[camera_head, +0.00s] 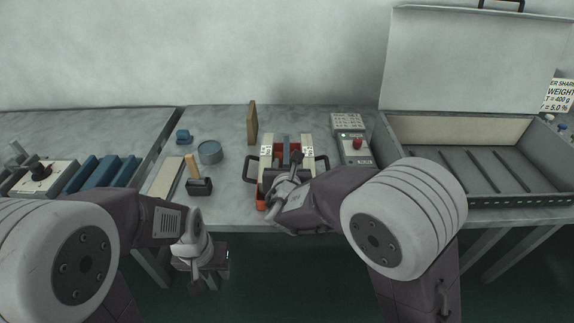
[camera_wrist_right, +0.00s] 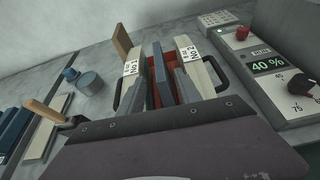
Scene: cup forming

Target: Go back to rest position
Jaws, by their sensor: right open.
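My left gripper (camera_head: 205,275) hangs low in front of the table's front edge, apart from everything on the table. Its fingers are too small and dark to tell whether they are open. My right gripper (camera_head: 283,186) is open, over the front part of the red and cream device with black side handles (camera_head: 267,155). I see nothing held in it. My arm hides the device's front right part, and I cannot tell whether the gripper touches it.
A control box (camera_head: 354,150) with a red button reads 40 % in the right wrist view. An open grey case (camera_head: 490,200) lies at right. A mallet (camera_head: 199,186), a blue-grey tin (camera_head: 210,152) and an upright wooden board (camera_head: 252,122) stand left of the device.

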